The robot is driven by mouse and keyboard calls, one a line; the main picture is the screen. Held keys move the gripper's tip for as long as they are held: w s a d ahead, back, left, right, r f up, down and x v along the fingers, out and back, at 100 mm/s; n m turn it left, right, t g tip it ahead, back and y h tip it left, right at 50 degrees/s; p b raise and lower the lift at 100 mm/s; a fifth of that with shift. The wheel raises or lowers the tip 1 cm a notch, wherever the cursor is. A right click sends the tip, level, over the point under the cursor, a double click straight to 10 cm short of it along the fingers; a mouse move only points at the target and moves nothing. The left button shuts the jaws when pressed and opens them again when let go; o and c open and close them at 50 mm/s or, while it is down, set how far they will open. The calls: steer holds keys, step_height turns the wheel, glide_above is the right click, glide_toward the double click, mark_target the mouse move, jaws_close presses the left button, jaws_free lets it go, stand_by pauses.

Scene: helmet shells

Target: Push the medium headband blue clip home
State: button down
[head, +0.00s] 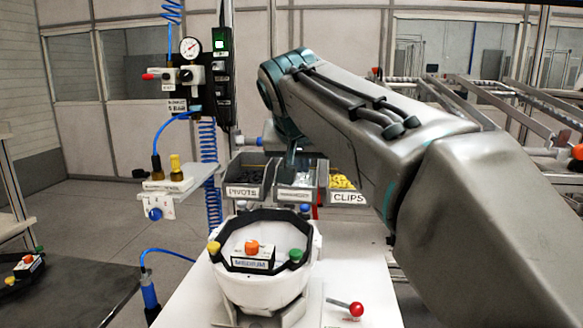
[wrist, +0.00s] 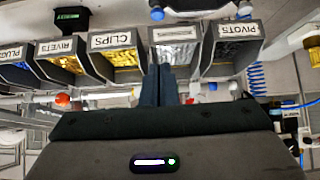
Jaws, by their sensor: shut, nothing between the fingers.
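My gripper (head: 291,158) is behind the shell, near the bins, apart from the blue clip. In the wrist view its dark fingers (wrist: 159,84) are together and empty.
Bins marked PIVOTS (head: 243,190) and CLIPS (head: 344,196) stand behind the shell. A red-ball lever (head: 356,309) is at the shell's right. A post with a gauge (head: 191,46) and blue hoses stands left. Another knobbed piece (head: 27,264) lies on the dark table.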

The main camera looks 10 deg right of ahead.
glide_above(304, 211)
steer(key=f, duration=0.5)
steer(key=shift+s+f, duration=0.2)
step_height(304, 211, down, 2)
steer(key=shift+s+a+f, duration=0.1)
steer(key=shift+s+f, duration=0.05)
steer(key=shift+f, duration=0.1)
steer(key=shift+f+b, duration=0.3)
steer(key=shift+f, duration=0.25)
steer(key=shift+f, duration=0.1)
steer(key=shift+s+f+b, duration=0.1)
steer(key=shift+f+b, duration=1)
steer(key=shift+f, duration=0.15)
step_height(304, 211, up, 6)
steer(key=p, duration=0.3)
steer(key=shift+p, duration=0.4)
steer(key=v, duration=0.9)
steer(key=shift+s+b, duration=0.25)
steer(key=shift+b, duration=0.05)
